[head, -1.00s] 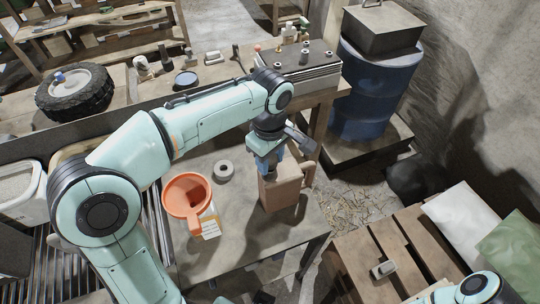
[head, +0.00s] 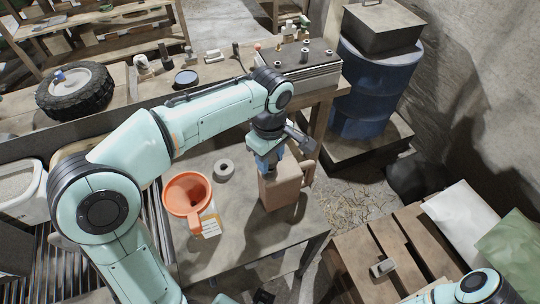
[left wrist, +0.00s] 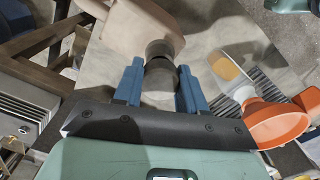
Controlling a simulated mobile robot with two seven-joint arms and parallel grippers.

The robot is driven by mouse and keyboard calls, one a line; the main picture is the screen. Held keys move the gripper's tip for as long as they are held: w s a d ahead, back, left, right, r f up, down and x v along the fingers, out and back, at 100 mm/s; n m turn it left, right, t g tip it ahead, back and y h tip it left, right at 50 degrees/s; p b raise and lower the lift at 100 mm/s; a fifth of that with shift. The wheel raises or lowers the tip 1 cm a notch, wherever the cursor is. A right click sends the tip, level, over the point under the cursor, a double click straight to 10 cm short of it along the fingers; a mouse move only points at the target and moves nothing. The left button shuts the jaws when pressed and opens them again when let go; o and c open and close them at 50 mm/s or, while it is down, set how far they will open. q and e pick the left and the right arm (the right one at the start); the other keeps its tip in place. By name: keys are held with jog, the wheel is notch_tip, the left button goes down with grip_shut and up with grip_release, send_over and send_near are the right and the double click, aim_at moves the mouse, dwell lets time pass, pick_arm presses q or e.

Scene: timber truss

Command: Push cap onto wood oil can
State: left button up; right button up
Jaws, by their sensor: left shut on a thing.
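The wood oil can (head: 286,188) is a pinkish-brown block-shaped can with a side handle, upright on the table. My left gripper (head: 270,164) points down at the can's top from above. In the left wrist view, the two blue fingers of the left gripper (left wrist: 160,76) are shut on the dark grey cap (left wrist: 159,86). The cap is in line with the dark neck of the can (left wrist: 138,28) and looks to be at or against it. How far it sits on the neck cannot be told. My right gripper is out of view.
An orange funnel (head: 187,194) and a grey ring (head: 223,170) stand on the table (head: 240,235) left of the can. A pallet (head: 360,262) lies to the right and a blue barrel (head: 372,88) stands behind. The table's front is mostly clear.

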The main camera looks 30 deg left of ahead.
pick_arm(q)
jog(key=shift+f, duration=0.45)
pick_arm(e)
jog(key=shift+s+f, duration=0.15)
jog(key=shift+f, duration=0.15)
pick_arm(q)
jog(key=o, duration=1.1)
jog(key=shift+o, duration=0.2)
jog(key=shift+r, duration=0.15)
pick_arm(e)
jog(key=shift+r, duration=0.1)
pick_arm(q)
jog(key=shift+r+p, duration=1.85)
jog(key=shift+r, duration=1.1)
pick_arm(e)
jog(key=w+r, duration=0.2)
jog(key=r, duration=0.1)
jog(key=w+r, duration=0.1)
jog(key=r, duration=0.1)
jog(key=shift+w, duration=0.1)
pick_arm(q)
jog(key=shift+f, duration=0.1)
